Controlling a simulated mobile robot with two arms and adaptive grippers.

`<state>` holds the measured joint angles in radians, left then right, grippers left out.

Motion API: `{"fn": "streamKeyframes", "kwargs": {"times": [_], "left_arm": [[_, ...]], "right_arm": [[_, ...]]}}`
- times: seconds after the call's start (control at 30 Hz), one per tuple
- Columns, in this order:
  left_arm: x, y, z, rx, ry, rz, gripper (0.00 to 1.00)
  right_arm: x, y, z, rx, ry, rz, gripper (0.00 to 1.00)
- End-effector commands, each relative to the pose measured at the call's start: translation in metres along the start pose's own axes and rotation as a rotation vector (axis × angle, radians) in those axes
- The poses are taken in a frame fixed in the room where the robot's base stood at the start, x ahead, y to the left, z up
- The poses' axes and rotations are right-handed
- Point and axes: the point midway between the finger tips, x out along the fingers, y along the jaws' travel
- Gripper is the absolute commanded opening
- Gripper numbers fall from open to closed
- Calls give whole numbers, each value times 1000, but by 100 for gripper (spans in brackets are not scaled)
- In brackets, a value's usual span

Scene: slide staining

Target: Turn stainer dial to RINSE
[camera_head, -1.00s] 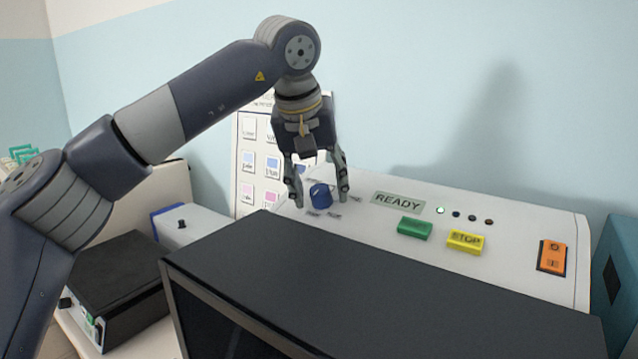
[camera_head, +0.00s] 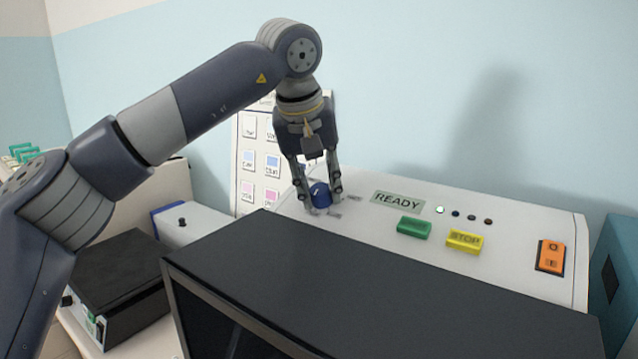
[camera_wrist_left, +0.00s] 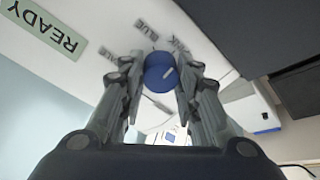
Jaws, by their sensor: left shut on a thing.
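The stainer (camera_head: 350,226) is a white machine with a sloped panel and a READY display (camera_head: 398,202). Its blue dial (camera_head: 319,196) sits at the left of the panel. My left gripper (camera_head: 322,202) points down, with its fingers closed on both sides of the dial. Labels surround the dial there; BLUE is readable and another is partly covered by a finger. I cannot make out a RINSE label. My right gripper is not in view.
A green button (camera_head: 414,227), a yellow STOP button (camera_head: 464,241) and an orange switch (camera_head: 551,256) sit right of the dial. A large dark box (camera_head: 360,290) stands in front of the panel. A chart (camera_head: 247,160) stands behind, and a black device (camera_head: 110,285) is at left.

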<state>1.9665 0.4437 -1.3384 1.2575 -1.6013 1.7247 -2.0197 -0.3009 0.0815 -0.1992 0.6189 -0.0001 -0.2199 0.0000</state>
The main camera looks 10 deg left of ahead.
Motion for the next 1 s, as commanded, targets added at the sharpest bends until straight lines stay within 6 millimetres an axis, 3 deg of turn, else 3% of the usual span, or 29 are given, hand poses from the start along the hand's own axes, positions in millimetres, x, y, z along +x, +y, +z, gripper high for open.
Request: {"fn": "streamKeyframes", "kwargs": {"times": [0.5, 1.0], "left_arm": [[-3, 0, -1, -435, -18, -33, 6], [-2, 0, -2, -908, -37, -68, 6]], "right_arm": [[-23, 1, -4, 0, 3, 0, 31], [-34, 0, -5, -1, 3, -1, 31]]}}
